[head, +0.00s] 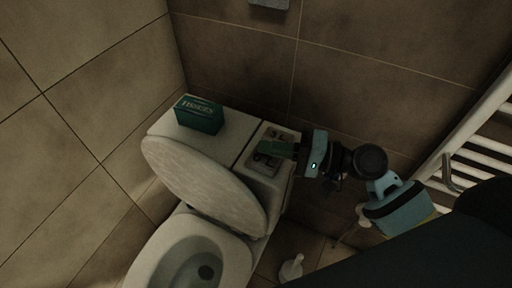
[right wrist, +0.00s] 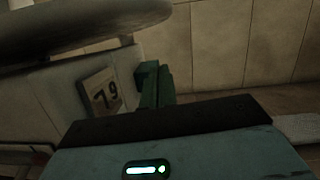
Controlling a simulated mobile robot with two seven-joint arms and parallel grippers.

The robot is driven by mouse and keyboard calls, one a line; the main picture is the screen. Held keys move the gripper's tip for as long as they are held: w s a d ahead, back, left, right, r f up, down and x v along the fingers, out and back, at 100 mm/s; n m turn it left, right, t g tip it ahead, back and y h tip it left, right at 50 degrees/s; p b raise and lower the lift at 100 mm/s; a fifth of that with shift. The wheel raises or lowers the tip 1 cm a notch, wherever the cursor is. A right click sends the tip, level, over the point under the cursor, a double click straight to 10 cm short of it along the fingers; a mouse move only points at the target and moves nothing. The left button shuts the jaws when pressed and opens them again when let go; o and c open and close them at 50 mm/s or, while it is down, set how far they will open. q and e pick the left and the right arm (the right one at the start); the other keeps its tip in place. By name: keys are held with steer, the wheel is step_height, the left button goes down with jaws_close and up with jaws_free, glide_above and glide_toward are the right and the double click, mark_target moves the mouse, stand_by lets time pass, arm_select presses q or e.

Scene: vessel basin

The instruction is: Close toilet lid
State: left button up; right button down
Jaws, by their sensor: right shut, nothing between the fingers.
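The toilet lid (head: 205,183) is a pale oval, raised and leaning back against the white cistern. It also shows in the right wrist view as a dark slab (right wrist: 80,28) across the upper left. The toilet bowl (head: 190,262) below it is open, with a dark drain inside. My right gripper (head: 268,147) is over the right end of the cistern top, to the right of the lid and apart from it. Its green fingers (right wrist: 156,86) are together with nothing between them. My left gripper does not show.
A green tissue box (head: 199,114) stands on the cistern behind the lid. A white towel rail (head: 484,140) is at the right wall. A small white object (head: 291,267) stands on the floor right of the bowl.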

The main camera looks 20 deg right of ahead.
steer(key=p+x, duration=0.1)
steer(key=x, duration=0.7)
steer(key=shift+r, duration=0.15)
steer(key=shift+s+a+f+p, duration=0.2)
steer(key=shift+s+a+p, duration=0.35)
steer(key=shift+a, duration=0.25)
steer(key=shift+s+a+f+p, duration=0.15)
steer(key=shift+s+a+p, duration=0.15)
steer(key=shift+s+a, duration=0.45)
steer(key=shift+w+a, duration=0.1)
